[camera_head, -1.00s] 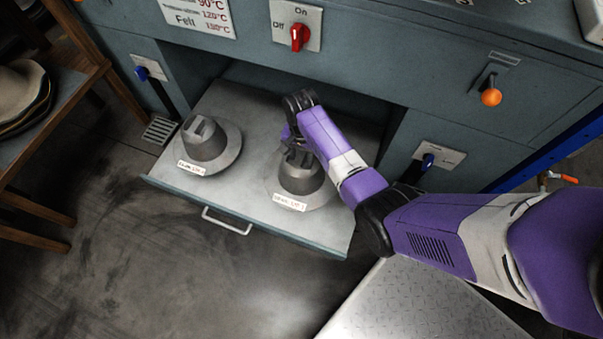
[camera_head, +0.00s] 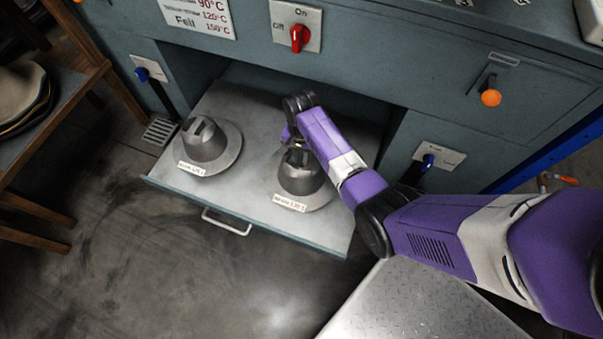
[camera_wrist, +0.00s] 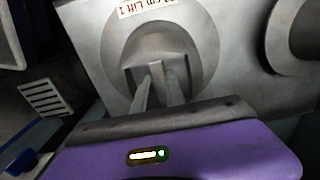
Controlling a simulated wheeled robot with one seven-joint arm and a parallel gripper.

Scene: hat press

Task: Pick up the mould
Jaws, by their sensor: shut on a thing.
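Two grey metal moulds, each a rounded crown on a wide flat brim, show on the pulled-out drawer tray in the head view. My gripper (camera_head: 297,152) is at the top of the right mould (camera_head: 303,181) and shut on its raised top grip. In the wrist view, my gripper's fingers (camera_wrist: 155,80) reach onto the top of this mould (camera_wrist: 186,45), whose white label shows above. The mould looks upright, and I see no clear gap under its brim. The left mould (camera_head: 206,143) stands apart, with a slot in its top.
The metal drawer tray (camera_head: 245,110) is pulled out from a blue-grey press cabinet (camera_head: 400,70), with a handle (camera_head: 227,222) in front. Side levers (camera_head: 429,160) flank the opening. A wooden rack (camera_head: 75,85) with hats stands left. Floor in front is clear.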

